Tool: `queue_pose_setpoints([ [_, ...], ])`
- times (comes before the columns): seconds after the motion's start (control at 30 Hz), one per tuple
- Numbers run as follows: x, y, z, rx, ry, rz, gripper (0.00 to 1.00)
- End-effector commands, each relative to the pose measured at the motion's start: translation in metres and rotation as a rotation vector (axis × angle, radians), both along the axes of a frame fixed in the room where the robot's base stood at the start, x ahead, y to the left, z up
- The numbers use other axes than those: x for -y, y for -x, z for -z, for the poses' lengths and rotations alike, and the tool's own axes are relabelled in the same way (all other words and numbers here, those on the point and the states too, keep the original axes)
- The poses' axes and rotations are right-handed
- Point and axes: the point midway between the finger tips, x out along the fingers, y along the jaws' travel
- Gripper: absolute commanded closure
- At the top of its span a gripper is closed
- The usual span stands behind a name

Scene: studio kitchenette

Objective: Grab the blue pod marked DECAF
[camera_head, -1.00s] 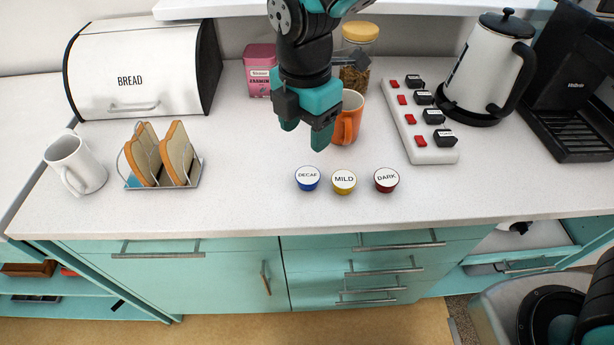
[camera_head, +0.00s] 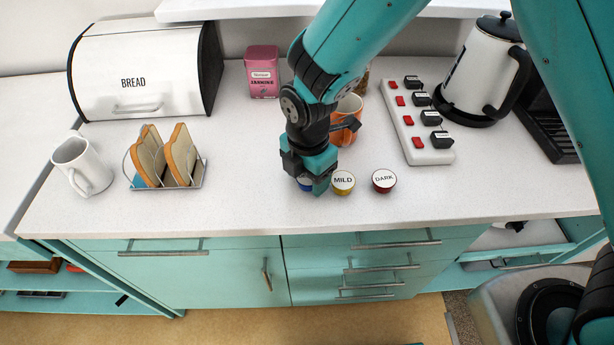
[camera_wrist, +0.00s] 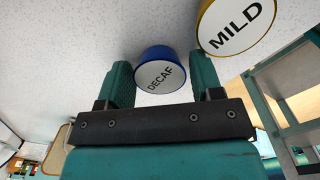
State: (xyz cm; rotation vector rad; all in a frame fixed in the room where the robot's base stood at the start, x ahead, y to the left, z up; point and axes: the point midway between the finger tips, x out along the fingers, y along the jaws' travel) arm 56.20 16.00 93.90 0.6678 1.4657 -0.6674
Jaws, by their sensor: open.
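The blue pod marked DECAF (camera_wrist: 160,76) stands on the counter with its white lid showing in the wrist view. In the head view the DECAF pod (camera_head: 305,184) is mostly hidden by my gripper (camera_head: 314,184). In the wrist view my gripper (camera_wrist: 162,88) is open, with one finger on each side of the DECAF pod. I cannot tell whether the fingers touch it. The yellow pod marked MILD (camera_head: 343,182) is close beside the right finger, and it also shows in the wrist view (camera_wrist: 236,26).
A red pod marked DARK (camera_head: 384,181) stands right of MILD. An orange mug (camera_head: 346,122) is behind my gripper. A toast rack (camera_head: 196,180), white mug (camera_head: 82,166) and bread bin (camera_head: 140,70) are left. A power strip (camera_head: 428,150) and kettle (camera_head: 478,75) are right. The front counter is clear.

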Motion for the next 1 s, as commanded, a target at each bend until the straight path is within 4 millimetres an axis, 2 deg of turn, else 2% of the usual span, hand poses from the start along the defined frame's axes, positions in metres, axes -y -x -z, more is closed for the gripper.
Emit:
queue_pose_setpoints([
  [0.07, 0.0, 0.0, 0.0, 0.0, 0.0, 0.0, 0.4],
  [0.2, 0.0, 0.0, 0.0, 0.0, 0.0, 0.0, 0.72],
  [0.67, 0.0, 0.0, -0.004, 0.001, -0.001, 0.0, 0.73],
  [0.87, -0.001, -0.001, -0.028, 0.004, -0.003, 0.0, 0.73],
  [1.0, -0.001, -0.001, -0.063, 0.006, -0.005, 0.0, 0.73],
])
